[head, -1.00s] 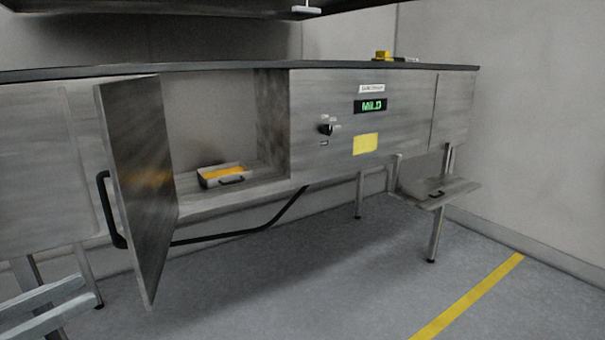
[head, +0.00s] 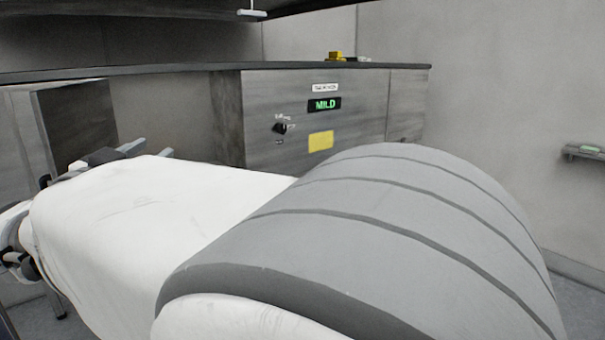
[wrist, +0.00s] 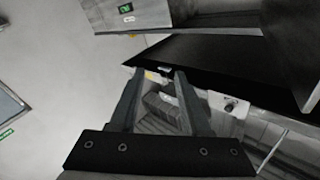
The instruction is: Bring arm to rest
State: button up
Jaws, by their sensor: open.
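My arm fills the lower part of the head view, a white link and a grey banded joint lying across the front of the steel cabinet (head: 260,140). In the wrist view my gripper (wrist: 158,74) is open, its two dark fingers spread apart. No held object can be made out between them; a grey, blocky surface shows there, too unclear to name. The cabinet's open door (head: 75,115) shows at the left of the head view. The arm hides the lower cabinet and most of the open compartment, including any tray inside.
The cabinet front carries a green display reading MILD (head: 324,104), a dark knob (head: 281,128) and a yellow label (head: 320,141). A small yellow object (head: 335,57) lies on the dark worktop (head: 210,68). A dark overhang is above. A small wall shelf (head: 582,152) is at right.

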jog(key=w+d+r+n+y, duration=0.3)
jog(key=w+d+r+y, duration=0.15)
jog(key=d, duration=0.35)
jog(key=s+d+f+n+g+y, duration=0.1)
jog(key=d+f+n+g+y, duration=0.2)
jog(key=d, duration=0.4)
jog(key=s+d+f+g+h, duration=0.3)
jog(key=s+d+f+g, duration=0.2)
jog(key=s+d+f, duration=0.5)
jog(key=s+d+f+m+g+h+p, duration=0.1)
jog(key=s+d+f+g+h, duration=0.2)
jog(key=s+d+f, duration=0.8)
jog(key=s+d+g, duration=0.2)
jog(key=d, duration=0.2)
jog(key=shift+s+d, duration=0.3)
jog(key=shift+d, duration=0.05)
jog(key=shift+a, duration=0.1)
